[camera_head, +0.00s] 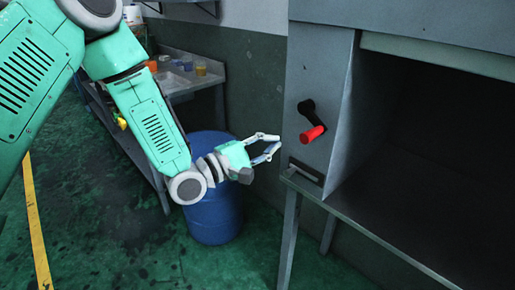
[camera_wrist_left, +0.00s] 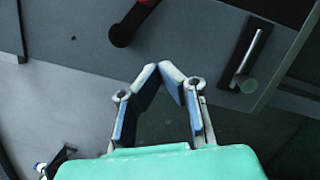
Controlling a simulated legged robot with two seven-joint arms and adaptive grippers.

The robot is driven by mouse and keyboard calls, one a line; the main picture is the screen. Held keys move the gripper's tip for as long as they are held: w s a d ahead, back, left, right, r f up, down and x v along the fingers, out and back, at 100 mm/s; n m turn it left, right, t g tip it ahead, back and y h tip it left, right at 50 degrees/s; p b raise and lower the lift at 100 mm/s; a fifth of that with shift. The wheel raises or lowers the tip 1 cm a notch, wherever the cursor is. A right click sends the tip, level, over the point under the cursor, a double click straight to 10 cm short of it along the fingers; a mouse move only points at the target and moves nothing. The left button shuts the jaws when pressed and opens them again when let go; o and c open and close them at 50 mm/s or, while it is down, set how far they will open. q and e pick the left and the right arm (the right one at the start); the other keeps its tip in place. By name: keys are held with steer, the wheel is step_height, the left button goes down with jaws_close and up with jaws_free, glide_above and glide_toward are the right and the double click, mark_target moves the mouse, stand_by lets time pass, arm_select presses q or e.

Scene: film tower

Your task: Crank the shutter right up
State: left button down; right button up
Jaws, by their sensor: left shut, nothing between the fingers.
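The crank has a black arm (camera_head: 306,108) and a red handle (camera_head: 312,134) on the grey side panel of the cabinet. The handle points down and to the right in the head view. The black crank arm also shows at the top of the wrist view (camera_wrist_left: 122,34), with a bit of red at the frame's edge. A pale strip, seemingly the shutter (camera_head: 440,57), crosses the top of the cabinet opening, which is dark and open below it. My left gripper (camera_head: 279,147) is shut and empty, left of the red handle and slightly lower, apart from it. Its fingertips meet in the wrist view (camera_wrist_left: 166,70).
A blue barrel (camera_head: 214,220) stands behind my left forearm. A workbench (camera_head: 190,80) with small containers is at the back left. A dark recessed plate (camera_head: 306,172) sits below the crank. The cabinet's front ledge (camera_head: 385,235) juts out at the lower right.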

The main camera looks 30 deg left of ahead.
mark_target(300, 137)
arm_select(q)
steer(key=w+d+r, duration=0.1)
steer(key=d+r, duration=0.1)
steer(key=d, duration=0.3)
steer(key=shift+d+p, duration=0.25)
steer(key=shift+p, duration=0.1)
steer(key=shift+a+r, duration=0.1)
steer(key=shift+a, duration=0.05)
steer(key=shift+s+d+r+n, duration=0.1)
steer(key=shift+d+r+n, duration=0.3)
steer(key=shift+n, duration=0.3)
steer(key=shift+d+f, duration=0.1)
